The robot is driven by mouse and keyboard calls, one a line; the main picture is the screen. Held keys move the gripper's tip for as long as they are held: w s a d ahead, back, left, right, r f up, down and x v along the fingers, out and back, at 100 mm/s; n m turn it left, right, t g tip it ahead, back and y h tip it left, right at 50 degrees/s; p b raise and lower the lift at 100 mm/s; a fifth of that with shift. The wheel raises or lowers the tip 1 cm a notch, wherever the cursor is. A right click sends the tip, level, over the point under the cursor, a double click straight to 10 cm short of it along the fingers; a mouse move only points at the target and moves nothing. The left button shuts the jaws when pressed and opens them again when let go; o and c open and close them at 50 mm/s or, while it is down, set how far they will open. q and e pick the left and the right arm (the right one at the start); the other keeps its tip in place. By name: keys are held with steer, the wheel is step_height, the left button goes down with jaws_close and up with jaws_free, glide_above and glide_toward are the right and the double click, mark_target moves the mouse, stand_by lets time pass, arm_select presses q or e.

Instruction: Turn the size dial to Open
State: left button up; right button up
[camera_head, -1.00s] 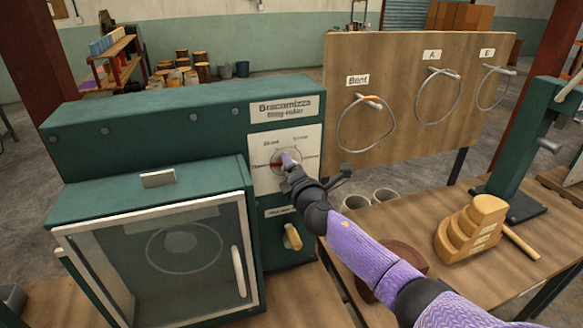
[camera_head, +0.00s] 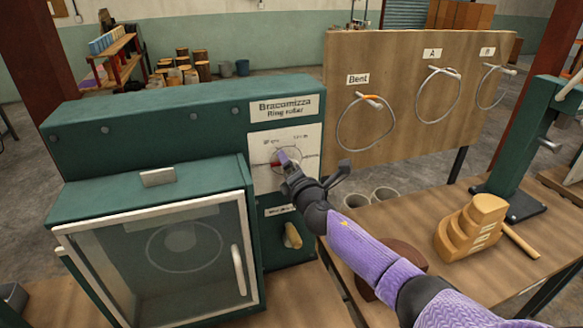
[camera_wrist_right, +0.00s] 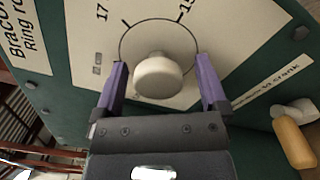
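The size dial is a round off-white knob (camera_wrist_right: 158,78) inside a ring on the white plate (camera_head: 260,181) of the green ring roller. The wrist view shows part of a "17" and another number beside dark tick marks. My right gripper (camera_head: 284,157) is at the dial. In the wrist view its two purple fingers (camera_wrist_right: 161,88) are open, one on each side of the knob, with gaps visible. A small red mark shows left of the fingers in the head view. The plate's words are too small to read surely, and the knob's pointer is hidden. My left gripper is not in view.
The roller's glass-fronted door (camera_head: 165,262) is at left. A wooden crank handle (camera_head: 292,236) is below the dial, also in the wrist view (camera_wrist_right: 292,140). A board (camera_head: 400,130) with wire rings stands at right. Stepped wooden blocks (camera_head: 470,229) lie on the bench.

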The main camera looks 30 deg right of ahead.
steer(key=shift+s+r, duration=0.1)
steer(key=shift+s, duration=0.05)
steer(key=p+v, duration=0.1)
steer(key=v, duration=0.8)
steer(key=shift+s+p, duration=0.3)
steer(key=shift+p, duration=0.05)
